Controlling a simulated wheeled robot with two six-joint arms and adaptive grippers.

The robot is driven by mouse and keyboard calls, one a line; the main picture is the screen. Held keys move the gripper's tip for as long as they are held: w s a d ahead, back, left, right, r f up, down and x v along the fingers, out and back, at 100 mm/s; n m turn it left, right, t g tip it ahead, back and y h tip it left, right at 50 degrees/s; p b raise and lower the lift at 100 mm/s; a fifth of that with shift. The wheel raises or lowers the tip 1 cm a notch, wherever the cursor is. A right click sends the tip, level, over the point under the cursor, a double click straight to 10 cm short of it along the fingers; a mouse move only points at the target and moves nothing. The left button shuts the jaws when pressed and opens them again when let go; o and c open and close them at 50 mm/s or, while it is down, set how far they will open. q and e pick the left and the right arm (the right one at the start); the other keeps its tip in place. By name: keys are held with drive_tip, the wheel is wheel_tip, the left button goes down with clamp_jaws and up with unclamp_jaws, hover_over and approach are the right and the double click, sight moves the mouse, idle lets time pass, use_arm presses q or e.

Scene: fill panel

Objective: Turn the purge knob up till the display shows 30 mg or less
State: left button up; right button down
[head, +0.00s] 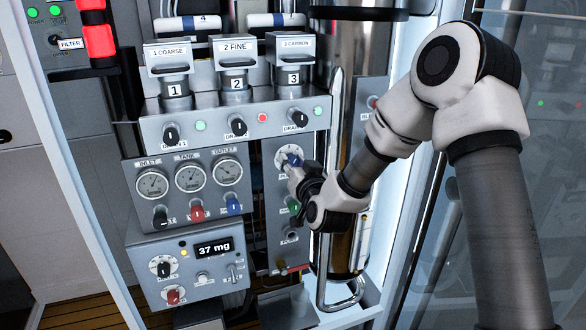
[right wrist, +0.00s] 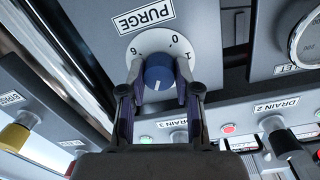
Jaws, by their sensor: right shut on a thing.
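My right gripper (right wrist: 158,88) is shut on the knob, one finger on each side. In the head view my right gripper (head: 292,170) reaches the knob from the lower right and partly covers that panel. The display (head: 213,248) at the lower left reads 37 mg. My left gripper is not in view.
Left of the purge panel are three gauges (head: 190,178) with black, red and blue knobs below. Above is a row of drain knobs (head: 238,126) with lamps. A tall metal cylinder (head: 345,130) and a bent handle (head: 340,300) stand close to my right arm.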

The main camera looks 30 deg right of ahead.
drive_tip(key=shift+m+b, duration=0.55)
drive_tip(key=shift+m, duration=0.75)
drive_tip(key=c, duration=0.8)
unclamp_jaws()
drive_tip(key=shift+s, duration=0.1)
drive_tip(key=v, duration=0.7)
drive_tip(key=shift+s, duration=0.1)
drive_tip(key=shift+f, duration=0.1)
